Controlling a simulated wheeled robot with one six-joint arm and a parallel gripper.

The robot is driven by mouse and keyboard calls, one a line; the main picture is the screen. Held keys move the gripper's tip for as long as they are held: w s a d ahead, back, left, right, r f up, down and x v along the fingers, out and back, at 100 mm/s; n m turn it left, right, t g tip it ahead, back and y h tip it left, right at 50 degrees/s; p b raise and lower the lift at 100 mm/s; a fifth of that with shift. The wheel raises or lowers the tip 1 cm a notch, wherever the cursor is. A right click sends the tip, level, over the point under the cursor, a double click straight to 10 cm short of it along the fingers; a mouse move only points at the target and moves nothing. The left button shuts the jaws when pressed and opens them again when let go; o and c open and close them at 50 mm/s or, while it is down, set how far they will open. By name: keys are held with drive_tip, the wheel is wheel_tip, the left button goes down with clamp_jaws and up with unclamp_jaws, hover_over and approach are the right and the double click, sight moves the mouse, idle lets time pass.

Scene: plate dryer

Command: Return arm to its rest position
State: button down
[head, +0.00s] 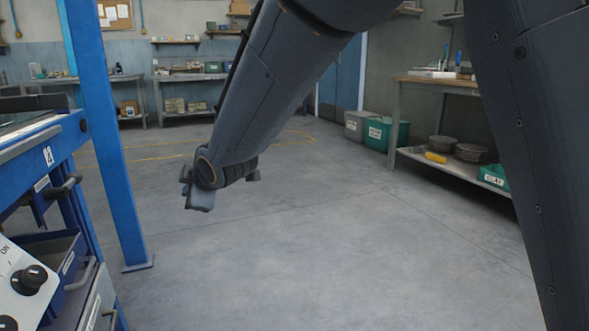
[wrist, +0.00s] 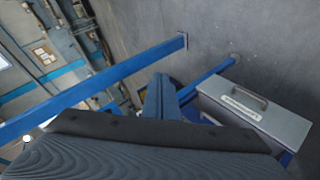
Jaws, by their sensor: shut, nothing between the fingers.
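My arm (head: 275,85) reaches down from the top of the head view across the middle. My gripper (head: 199,200) hangs at its end over bare floor, to the right of the blue post. In the wrist view my gripper (wrist: 160,97) shows as a narrow dark-blue shape with its fingers together. I see nothing held between them. Part of the gripper is hidden behind the wrist housing.
A blue machine frame with a post (head: 108,150) and a knob panel (head: 22,278) stands at left. A grey drawer box (wrist: 255,110) shows in the wrist view. The floor (head: 300,250) between is clear.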

drive_tip(key=s+d+f+m+g+h+p, duration=0.1)
drive_tip(key=s+d+f+m+g+h, duration=0.3)
drive_tip(key=s+d, duration=0.6)
drive_tip(key=s+d+r+m+g, duration=0.15)
drive_tip(key=s+d+m, duration=0.4)
drive_tip(key=s, duration=0.85)
drive_tip(key=s+d+f+m+g+h+p, duration=0.15)
drive_tip(key=s+d+m+g, duration=0.3)
drive_tip(key=s+d, duration=0.55)
drive_tip(key=d+r+m+p, duration=0.2)
drive_tip(key=d+r+p, duration=0.4)
drive_tip(key=r+p, duration=0.3)
drive_tip(key=s+d+r+m+h+p, duration=0.1)
drive_tip(key=d+r+p, duration=0.5)
drive_tip(key=p, duration=1)
drive_tip(key=d+r+m+t+h+p, duration=0.1)
drive_tip(key=d+r+m+p, duration=0.2)
drive_tip(key=r+p, duration=0.9)
drive_tip(key=shift+s+d+r+m, duration=0.3)
drive_tip(key=shift+s+d+r, duration=0.1)
drive_tip(key=shift+d, duration=1.4)
